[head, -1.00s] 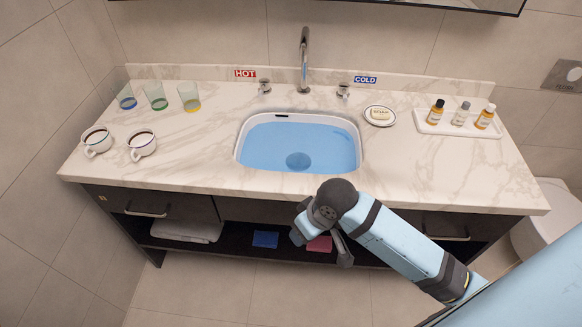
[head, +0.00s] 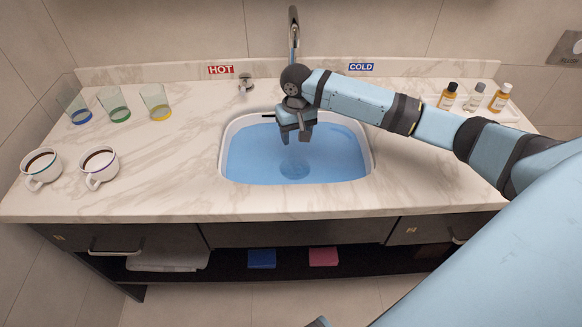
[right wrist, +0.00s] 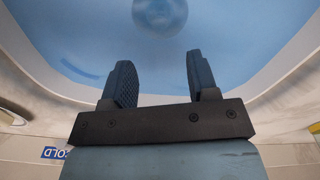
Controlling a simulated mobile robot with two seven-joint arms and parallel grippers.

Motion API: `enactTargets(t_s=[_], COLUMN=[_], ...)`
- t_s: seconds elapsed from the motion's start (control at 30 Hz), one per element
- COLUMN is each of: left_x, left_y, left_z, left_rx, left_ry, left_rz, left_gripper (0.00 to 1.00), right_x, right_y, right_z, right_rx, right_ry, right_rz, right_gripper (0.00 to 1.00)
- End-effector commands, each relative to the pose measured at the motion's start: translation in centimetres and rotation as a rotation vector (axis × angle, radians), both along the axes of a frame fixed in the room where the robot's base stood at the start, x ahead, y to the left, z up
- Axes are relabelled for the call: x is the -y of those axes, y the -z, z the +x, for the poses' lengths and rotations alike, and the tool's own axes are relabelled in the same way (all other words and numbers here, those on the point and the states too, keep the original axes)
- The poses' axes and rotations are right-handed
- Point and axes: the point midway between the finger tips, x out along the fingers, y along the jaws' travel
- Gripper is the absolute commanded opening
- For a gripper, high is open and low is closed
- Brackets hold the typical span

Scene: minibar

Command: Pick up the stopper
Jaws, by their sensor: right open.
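The stopper (head: 295,168) shows as a dark round shape at the bottom of the sink (head: 232,178), which is filled with blue water. My right gripper (head: 296,137) hangs over the sink, pointing down, just above and behind the stopper in the head view. It is open and empty. In the right wrist view, the gripper's two fingers (right wrist: 160,85) stand apart, and the round stopper (right wrist: 160,14) lies beyond them at the top edge, blurred by the water. My left gripper is not clearly in view.
Two cups (head: 101,167) and several glasses (head: 157,101) stand on the left of the marble counter (head: 180,190). Small bottles (head: 474,97) stand on a tray at the right. The tap (head: 293,30) rises behind my right arm, which covers the cold handle and soap dish.

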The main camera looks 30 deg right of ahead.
Motion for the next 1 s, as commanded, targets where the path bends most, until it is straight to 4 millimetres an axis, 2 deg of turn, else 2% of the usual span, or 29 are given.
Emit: enactTargets(t_s=[0.1, 0.3, 0.57, 0.83, 1.0], left_x=[0.1, 0.2, 0.2, 0.2, 0.2], left_y=[0.8, 0.4, 0.5, 1.3, 1.0], left_z=[-0.7, -0.2, 0.0, 0.1, 0.1], left_rx=[-0.011, 0.006, 0.013, 0.018, 0.022], left_ry=[0.003, 0.003, 0.003, 0.006, 0.009], left_rz=[0.000, 0.000, 0.001, 0.006, 0.008], left_gripper=[0.00, 0.00, 0.00, 0.00, 0.00], right_x=[0.0, -0.1, 0.0, 0.3, 0.3], right_y=[2.8, 5.9, 7.4, 11.3, 11.8], right_z=[0.0, 0.0, 0.2, 0.5, 0.6], right_rx=[-0.002, -0.001, 0.000, 0.000, 0.002], right_ry=[0.000, -0.002, -0.002, -0.002, -0.002], right_rz=[-0.001, 0.000, 0.000, -0.001, -0.001], right_gripper=[0.54, 0.54, 0.54, 0.54, 0.54])
